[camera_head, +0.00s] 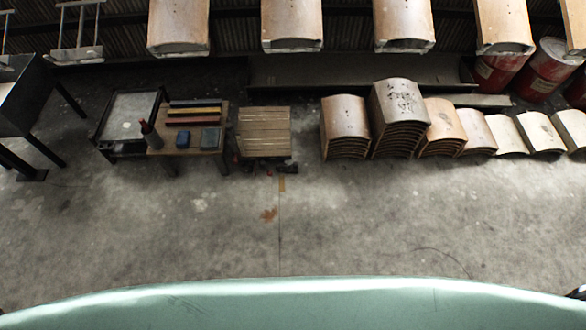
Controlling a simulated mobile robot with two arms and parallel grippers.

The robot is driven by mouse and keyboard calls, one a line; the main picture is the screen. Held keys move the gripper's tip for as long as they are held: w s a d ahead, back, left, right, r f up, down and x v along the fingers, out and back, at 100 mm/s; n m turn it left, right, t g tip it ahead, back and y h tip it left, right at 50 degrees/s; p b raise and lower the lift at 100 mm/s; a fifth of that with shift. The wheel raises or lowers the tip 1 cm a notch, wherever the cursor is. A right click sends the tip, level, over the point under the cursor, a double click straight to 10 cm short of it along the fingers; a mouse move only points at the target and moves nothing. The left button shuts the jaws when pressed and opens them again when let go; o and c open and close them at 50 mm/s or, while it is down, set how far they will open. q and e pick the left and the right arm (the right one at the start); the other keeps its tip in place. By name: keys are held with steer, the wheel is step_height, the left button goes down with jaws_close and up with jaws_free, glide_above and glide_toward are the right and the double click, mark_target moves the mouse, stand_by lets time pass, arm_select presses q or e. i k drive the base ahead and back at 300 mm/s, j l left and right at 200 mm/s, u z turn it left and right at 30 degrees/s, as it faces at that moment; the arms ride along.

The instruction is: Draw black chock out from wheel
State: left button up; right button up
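A low wooden platform (264,131), which looks like a cart, stands on the floor left of centre. Small dark and red parts (266,166) show low along its near edge. They may be wheels and a chock, but they are too small and dark to tell apart. I cannot make out whether a black chock touches a wheel there. Neither gripper shows; only small dark bits at the lower left and right picture edges are visible, and I cannot tell what they are.
A workbench (190,141) with coloured bars and a bottle stands left of the platform, beside a dark-framed table (128,119). Stacks of curved wooden panels (344,117) stand to the right. Red drums (548,68) are at the upper right. The near concrete floor (350,225) is clear.

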mark_target(293, 168)
steer(key=i+j+z, duration=0.1)
steer(key=i+j, duration=0.15)
steer(key=i+j+z, duration=0.15)
steer(key=j, duration=0.25)
steer(key=i+j+z, duration=0.1)
steer(key=i+j, duration=0.15)
steer(key=j, duration=0.1)
